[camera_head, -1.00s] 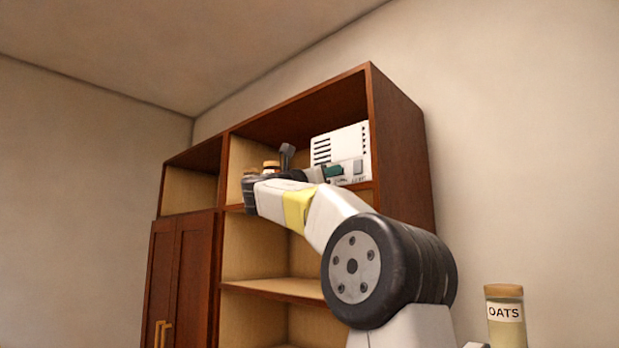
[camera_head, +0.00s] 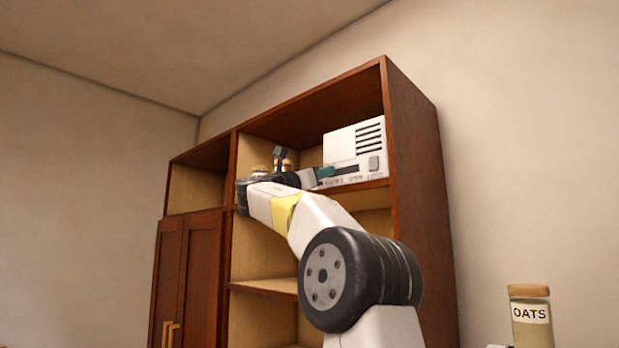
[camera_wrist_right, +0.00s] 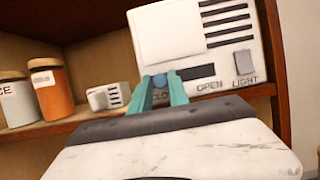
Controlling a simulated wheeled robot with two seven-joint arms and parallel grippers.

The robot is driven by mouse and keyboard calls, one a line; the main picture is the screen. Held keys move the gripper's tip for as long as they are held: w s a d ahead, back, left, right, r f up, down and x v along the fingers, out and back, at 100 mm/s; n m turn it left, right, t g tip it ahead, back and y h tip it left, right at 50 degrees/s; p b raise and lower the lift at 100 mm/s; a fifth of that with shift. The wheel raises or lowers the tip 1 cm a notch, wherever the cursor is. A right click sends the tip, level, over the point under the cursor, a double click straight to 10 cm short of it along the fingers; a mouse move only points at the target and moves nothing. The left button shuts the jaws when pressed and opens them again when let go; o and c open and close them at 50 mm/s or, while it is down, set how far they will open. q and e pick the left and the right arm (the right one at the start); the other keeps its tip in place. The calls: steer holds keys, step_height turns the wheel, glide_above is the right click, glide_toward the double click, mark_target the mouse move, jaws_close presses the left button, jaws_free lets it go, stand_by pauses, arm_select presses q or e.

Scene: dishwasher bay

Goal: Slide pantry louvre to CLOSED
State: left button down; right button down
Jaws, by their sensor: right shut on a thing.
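The white louvre unit (camera_head: 340,148) sits on the upper shelf, at the right of the cabinet. In the wrist view its plain white cover plate (camera_wrist_right: 165,32) lies over the left part, and dark slats (camera_wrist_right: 227,20) show on the right. My right gripper (camera_wrist_right: 163,88), with teal fingers, is shut on a blue knob (camera_wrist_right: 172,77) near the left end of the dark slot. A partly hidden label starting "CLO" is beside the fingers; "OPEN" is printed to the right. The gripper also shows in the head view (camera_head: 325,172). My left gripper is out of view.
A grey switch (camera_wrist_right: 244,62) labelled LIGHT is right of the slot. The oats jar (camera_head: 530,318) is outside the cabinet.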

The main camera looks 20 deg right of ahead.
steer(key=shift+w+a, duration=0.15)
steer(key=c, duration=1.3)
jaws_free()
steer(key=shift+w, duration=0.15)
steer(key=v, duration=0.8)
